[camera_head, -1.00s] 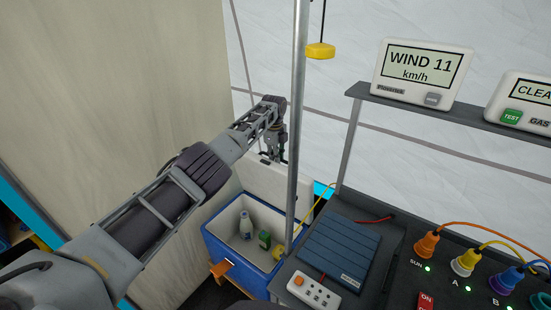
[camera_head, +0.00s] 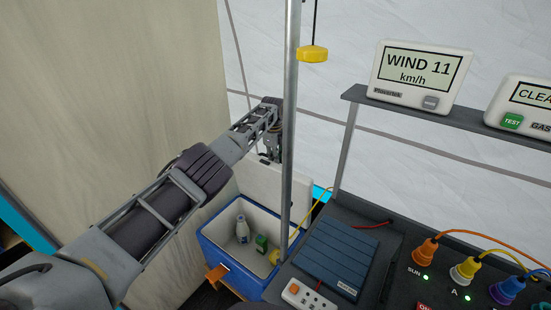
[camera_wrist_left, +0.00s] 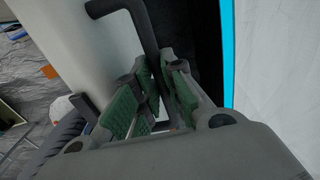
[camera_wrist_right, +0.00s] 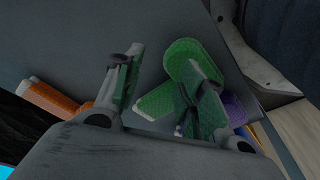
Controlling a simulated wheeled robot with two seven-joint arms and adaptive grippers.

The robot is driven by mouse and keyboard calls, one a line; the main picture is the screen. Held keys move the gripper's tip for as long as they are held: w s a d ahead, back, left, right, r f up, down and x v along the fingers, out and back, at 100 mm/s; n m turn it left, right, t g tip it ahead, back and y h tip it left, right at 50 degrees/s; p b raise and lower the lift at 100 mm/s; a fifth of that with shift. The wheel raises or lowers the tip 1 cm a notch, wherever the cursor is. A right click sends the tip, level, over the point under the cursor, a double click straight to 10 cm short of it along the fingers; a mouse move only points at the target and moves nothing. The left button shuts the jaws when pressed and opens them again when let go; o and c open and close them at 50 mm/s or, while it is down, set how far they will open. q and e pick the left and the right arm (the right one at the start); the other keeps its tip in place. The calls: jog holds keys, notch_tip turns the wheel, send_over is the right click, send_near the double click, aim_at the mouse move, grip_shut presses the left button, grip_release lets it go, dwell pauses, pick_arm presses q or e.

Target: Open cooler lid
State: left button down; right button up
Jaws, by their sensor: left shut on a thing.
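My left gripper (camera_head: 270,157) is at the lid's top edge. In the left wrist view, my left gripper (camera_wrist_left: 162,78) is shut on the dark bar handle (camera_wrist_left: 143,25) beside the pale lid (camera_wrist_left: 85,45). A vertical pole partly hides the lid and cooler in the head view. My right gripper (camera_wrist_right: 158,85) shows only in its wrist view, fingers apart with nothing clearly between them.
A white bottle (camera_head: 242,229) and a green carton (camera_head: 261,243) are in the cooler. A metal pole (camera_head: 291,110) stands in front of it. A dark counter with a blue panel (camera_head: 335,252) is to the right. A beige wall (camera_head: 110,90) is to the left.

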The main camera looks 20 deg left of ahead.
pick_arm(q)
jog(key=shift+w, duration=0.1)
dwell(0.6)
jog(key=c, duration=1.5)
grip_release()
pick_arm(e)
jog(key=shift+d+f, duration=0.1)
jog(key=shift+d, duration=0.1)
pick_arm(q)
jog(key=shift+r, duration=0.15)
jog(key=shift+r, duration=0.85)
pick_arm(e)
jog(key=shift+a, duration=0.1)
pick_arm(q)
notch_tip(320, 180, up, 10)
jog(key=shift+s+a, duration=0.15)
jog(key=shift+s, duration=0.15)
